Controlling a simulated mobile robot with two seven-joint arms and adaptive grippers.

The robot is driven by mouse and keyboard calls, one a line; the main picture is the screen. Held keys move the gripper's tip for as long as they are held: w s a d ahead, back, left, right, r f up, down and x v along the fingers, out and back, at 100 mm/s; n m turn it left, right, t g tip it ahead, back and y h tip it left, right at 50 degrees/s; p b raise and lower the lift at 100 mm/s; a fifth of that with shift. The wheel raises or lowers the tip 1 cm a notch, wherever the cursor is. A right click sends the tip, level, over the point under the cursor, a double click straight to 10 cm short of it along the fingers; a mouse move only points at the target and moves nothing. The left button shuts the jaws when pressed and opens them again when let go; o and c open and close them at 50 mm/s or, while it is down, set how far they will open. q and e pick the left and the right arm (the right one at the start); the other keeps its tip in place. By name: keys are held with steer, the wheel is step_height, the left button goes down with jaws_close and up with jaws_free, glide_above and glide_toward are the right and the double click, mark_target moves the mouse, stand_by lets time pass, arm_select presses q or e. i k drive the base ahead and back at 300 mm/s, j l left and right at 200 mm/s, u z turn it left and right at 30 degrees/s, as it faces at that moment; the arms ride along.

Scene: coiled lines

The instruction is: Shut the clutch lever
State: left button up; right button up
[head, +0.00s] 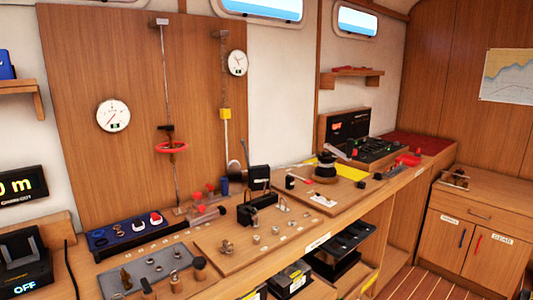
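A black device (257,208) that looks like the rope clutch is mounted on a wooden board on the long bench, near the middle of the head view. A black lever (259,178) with a small pale label stands up above its body, so it appears raised. The exact joint between lever and body is too small to make out. Neither of my grippers is in view, and nothing is touching the lever.
A black winch (325,171) stands to the right on another board. Small metal fittings (227,248) sit in front of the clutch. A blue switch panel (130,232) lies to the left. Red and blue cylinders (224,184) stand behind. A red wheel (171,148) hangs on the wall panel.

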mark_target(242, 141)
steer(key=k+j, duration=0.1)
steer(key=j, duration=0.5)
steer(key=k+j, duration=0.15)
steer(key=j, duration=0.15)
steer(key=l+u, duration=0.1)
steer(key=u, duration=0.35)
steer(key=i+l+u, duration=0.1)
steer(key=u, duration=0.35)
steer(key=l+u, duration=0.2)
steer(key=u, duration=0.2)
steer(key=l+u, duration=0.2)
steer(key=l, duration=0.4)
steer(key=l+u, duration=0.15)
steer(key=l, duration=0.4)
steer(key=l+u, duration=0.2)
steer(key=l, duration=0.4)
steer(key=k+l+u, duration=0.2)
steer(key=l, duration=0.35)
steer(key=i, duration=0.05)
